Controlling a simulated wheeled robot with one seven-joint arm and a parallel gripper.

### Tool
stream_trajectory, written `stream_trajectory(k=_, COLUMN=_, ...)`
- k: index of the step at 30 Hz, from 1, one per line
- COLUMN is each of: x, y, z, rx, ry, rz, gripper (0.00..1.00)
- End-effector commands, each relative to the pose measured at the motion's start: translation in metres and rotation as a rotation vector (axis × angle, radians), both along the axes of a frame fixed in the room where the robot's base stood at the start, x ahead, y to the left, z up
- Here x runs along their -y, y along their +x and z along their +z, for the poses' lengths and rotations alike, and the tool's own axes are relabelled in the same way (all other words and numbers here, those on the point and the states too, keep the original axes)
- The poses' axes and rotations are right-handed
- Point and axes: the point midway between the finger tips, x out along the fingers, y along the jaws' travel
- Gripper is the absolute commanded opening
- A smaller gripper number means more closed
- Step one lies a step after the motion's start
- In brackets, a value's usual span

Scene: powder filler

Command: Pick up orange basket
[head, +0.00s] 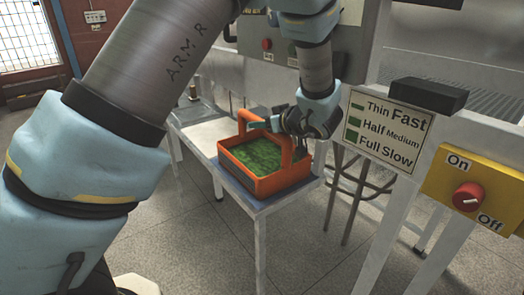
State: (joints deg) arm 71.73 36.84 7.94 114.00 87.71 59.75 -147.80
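The orange basket (268,186) stands upright on a small blue-topped table (240,194) in the middle of the head view. The wrist and fingers are dark and small here. I cannot tell whether the fingers touch a handle or how far apart they are.
A conveyor frame with a speed sign (383,132) and a yellow On/Off box (470,190) stands close on the right. Grey floor (190,240) is open in front.

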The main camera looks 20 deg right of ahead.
Motion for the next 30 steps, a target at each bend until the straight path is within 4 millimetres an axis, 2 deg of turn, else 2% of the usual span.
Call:
stream_trajectory(k=1, x=0.0, y=-0.0001, z=0.0, rx=0.0, ry=0.0, rz=0.0, gripper=0.4)
stream_trajectory(k=12, x=0.0, y=-0.0002, z=0.0001, rx=0.0, ry=0.0, rz=0.0, gripper=0.0)
stream_trajectory(k=30, x=0.0001, y=-0.0003, z=0.0001, rx=0.0, ry=0.0, rz=0.0, gripper=0.0)
